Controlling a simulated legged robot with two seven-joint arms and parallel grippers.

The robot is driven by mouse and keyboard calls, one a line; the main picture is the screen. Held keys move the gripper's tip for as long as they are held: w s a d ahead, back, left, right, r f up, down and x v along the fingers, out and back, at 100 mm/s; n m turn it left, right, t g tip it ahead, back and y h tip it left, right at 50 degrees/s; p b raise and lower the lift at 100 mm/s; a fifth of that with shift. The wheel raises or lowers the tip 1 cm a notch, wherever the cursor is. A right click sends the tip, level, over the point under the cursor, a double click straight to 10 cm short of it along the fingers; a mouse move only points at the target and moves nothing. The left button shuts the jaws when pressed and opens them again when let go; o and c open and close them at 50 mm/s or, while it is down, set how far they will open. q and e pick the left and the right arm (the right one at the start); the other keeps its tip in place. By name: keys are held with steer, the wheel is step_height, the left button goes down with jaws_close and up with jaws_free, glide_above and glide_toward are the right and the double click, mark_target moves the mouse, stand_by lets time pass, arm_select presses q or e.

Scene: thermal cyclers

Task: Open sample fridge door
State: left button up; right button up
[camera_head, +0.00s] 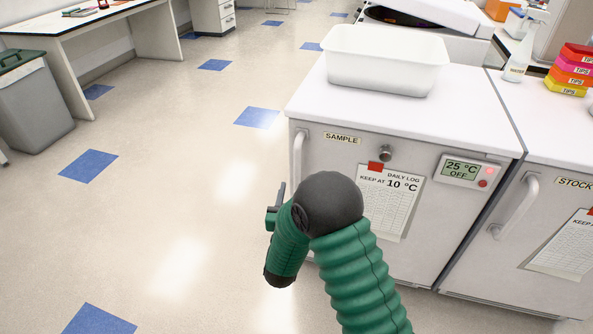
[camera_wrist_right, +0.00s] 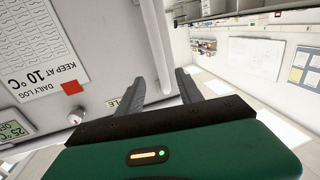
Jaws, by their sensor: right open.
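The sample fridge (camera_head: 340,235) is a white unit labelled SAMPLE, and its door looks shut. Its pale vertical handle (camera_head: 298,155) is on the door's left edge; it also shows in the right wrist view (camera_wrist_right: 153,38). My right gripper (camera_head: 277,203) is in front of the door's left edge, partly hidden by my green and black arm. In the right wrist view its dark fingers (camera_wrist_right: 160,75) are open, with the handle between them in the picture. I cannot tell whether they touch it. My left gripper is not in view.
A daily log sheet (camera_head: 388,205), a round lock (camera_head: 386,153) and a 25 °C OFF display (camera_head: 462,170) are on the door. A white tub (camera_head: 385,65) stands on top. The stock fridge (camera_head: 545,225) adjoins on the right. The floor (camera_head: 190,200) to the left is clear.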

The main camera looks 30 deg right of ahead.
mark_target(296, 167)
steer(key=b+x, duration=0.3)
steer(key=x, duration=0.8)
steer(key=shift+w+f, duration=0.1)
steer(key=shift+f, duration=0.05)
steer(key=shift+w+d, duration=0.2)
steer(key=shift+d, duration=0.1)
jaws_close()
stand_by(0.5)
